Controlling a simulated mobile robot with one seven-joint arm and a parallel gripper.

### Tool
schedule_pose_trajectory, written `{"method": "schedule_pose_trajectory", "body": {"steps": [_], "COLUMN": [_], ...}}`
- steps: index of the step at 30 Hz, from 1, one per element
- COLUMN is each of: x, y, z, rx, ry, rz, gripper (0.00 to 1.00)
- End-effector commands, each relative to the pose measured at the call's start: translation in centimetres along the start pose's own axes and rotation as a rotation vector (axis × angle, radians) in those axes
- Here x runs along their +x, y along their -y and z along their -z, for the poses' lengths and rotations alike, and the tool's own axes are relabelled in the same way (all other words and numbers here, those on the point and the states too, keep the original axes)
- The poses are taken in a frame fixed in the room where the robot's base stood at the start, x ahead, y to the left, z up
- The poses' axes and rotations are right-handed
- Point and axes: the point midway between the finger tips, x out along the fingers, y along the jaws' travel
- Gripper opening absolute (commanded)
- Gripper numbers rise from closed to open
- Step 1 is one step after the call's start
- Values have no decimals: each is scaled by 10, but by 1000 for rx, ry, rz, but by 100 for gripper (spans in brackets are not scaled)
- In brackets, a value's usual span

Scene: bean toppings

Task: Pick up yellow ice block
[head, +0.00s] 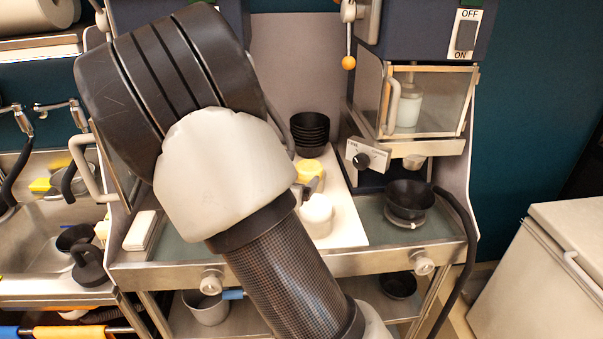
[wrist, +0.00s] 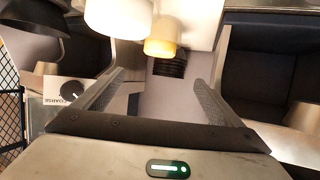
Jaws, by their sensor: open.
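The yellow ice block (head: 309,168) sits on the white board in the head view, in front of a stack of black bowls. In the wrist view the yellow ice block (wrist: 161,47) is at the top centre, beside a white block (wrist: 117,17). My gripper (wrist: 156,78) is open, with its two fingers spread wide and nothing between them. The yellow block appears beyond the fingertips and apart from them. In the head view my arm hides most of the gripper; a small grey part shows beside the yellow block.
The white block (head: 316,213) stands just in front of the yellow one. The black bowls (head: 310,128) are stacked behind. A machine with a dial (head: 362,161) and a black bowl (head: 409,198) are to the right. Bare white board (head: 345,232) lies front right.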

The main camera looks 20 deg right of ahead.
Motion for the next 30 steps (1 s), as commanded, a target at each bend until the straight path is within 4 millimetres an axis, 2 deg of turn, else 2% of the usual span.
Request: {"method": "schedule_pose_trajectory", "body": {"steps": [6,12,22,30], "x": [50,89,116,154], "y": [-2,-1,-2,-4], "z": [-1,-1,-3,-6], "rx": [0,0,-1,1], "ry": [2,3,5,3], "rz": [-4,-1,1,1], "gripper": [90,90,90,90]}}
